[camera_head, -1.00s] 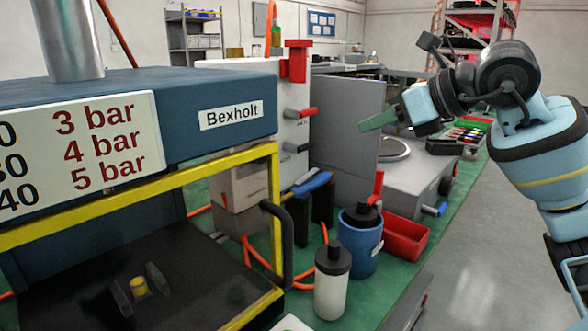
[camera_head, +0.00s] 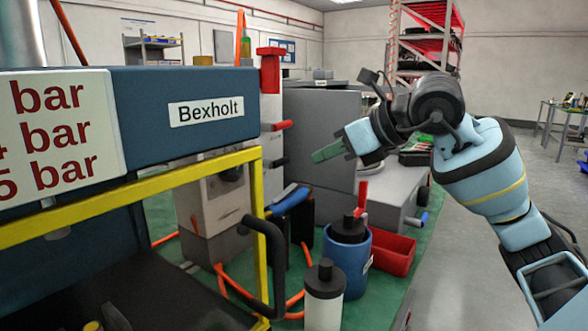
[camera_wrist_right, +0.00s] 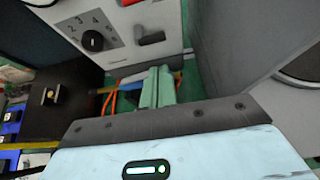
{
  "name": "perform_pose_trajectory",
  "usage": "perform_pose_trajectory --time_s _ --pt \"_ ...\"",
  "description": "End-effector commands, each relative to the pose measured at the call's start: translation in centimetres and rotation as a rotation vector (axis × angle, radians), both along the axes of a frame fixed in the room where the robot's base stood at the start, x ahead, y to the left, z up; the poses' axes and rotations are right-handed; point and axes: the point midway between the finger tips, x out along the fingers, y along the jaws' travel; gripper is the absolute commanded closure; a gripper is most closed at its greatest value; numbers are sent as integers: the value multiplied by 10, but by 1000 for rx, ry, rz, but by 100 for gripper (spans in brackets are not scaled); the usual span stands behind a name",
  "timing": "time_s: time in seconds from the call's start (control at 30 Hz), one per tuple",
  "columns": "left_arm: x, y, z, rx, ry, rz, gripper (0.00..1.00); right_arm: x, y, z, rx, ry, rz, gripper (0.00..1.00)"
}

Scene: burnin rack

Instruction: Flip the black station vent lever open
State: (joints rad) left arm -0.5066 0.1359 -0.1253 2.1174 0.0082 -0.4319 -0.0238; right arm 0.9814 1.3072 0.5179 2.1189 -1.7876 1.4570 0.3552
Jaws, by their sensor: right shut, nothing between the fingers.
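The black vent lever (camera_head: 278,163) sticks out to the right from the narrow white panel in the head view, below a red-tipped lever (camera_head: 281,125). In the right wrist view a dark lever (camera_wrist_right: 150,38), which seems to be the same one, shows on the panel face beside a black numbered dial (camera_wrist_right: 92,40). My right gripper (camera_head: 316,157) has green fingers and is shut and empty. It is in the air to the right of the black lever, apart from it in the picture. Its closed fingers (camera_wrist_right: 157,78) also show in the wrist view. My left gripper is out of view.
A yellow-framed blue Bexholt press (camera_head: 185,110) stands at the left. A grey cabinet (camera_head: 318,125) is behind my right gripper. A blue canister (camera_head: 346,262), a white bottle (camera_head: 323,300) and a red bin (camera_head: 390,254) stand on the green bench. Open floor lies to the right.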

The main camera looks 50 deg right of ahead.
Motion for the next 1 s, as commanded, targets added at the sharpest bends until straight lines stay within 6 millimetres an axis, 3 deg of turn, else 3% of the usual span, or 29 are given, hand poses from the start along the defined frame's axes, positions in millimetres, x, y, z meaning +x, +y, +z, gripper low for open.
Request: perform_pose_trajectory --time_s 0.23,0.6,1.0 --pt "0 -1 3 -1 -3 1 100 29 2 -17 -2 2 0 100" --pt "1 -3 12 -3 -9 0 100 60 5 -34 3 -2 -1 100" --pt "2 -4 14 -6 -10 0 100 71 6 -42 0 0 0 100"
